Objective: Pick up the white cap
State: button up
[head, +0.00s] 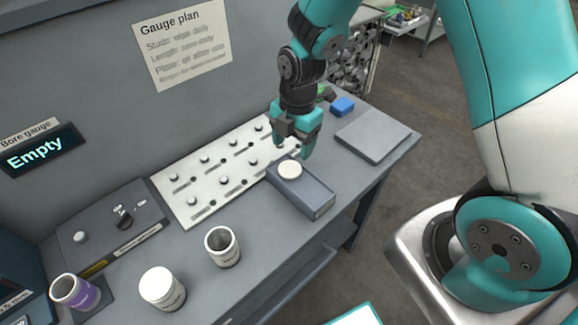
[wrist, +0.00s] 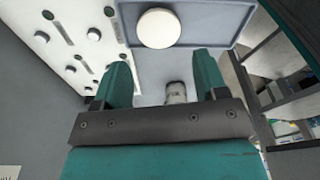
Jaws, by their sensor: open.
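My gripper (head: 294,150) is just above and behind the cap in the head view, pointing down. In the wrist view its two teal fingers (wrist: 163,75) stand apart with nothing held between them. The cap is clear of both fingers.
A white pegged plate (head: 215,175) lies left of the block. A grey flat slab (head: 373,136) and a blue block (head: 343,106) lie to the right. An open cup (head: 222,247), a lidded white jar (head: 162,289) and a purple-banded cup (head: 75,292) stand nearer the front left.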

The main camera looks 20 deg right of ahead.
aim_at(290, 168)
jog(key=shift+s+a+f+p, duration=0.15)
jog(key=shift+f+p, duration=0.4)
jog(key=shift+f, duration=1.25)
jog(key=shift+a+f+p, duration=0.2)
jog(key=shift+f+p, duration=0.35)
jog(key=shift+f, duration=1.2)
jog(key=c, duration=0.6)
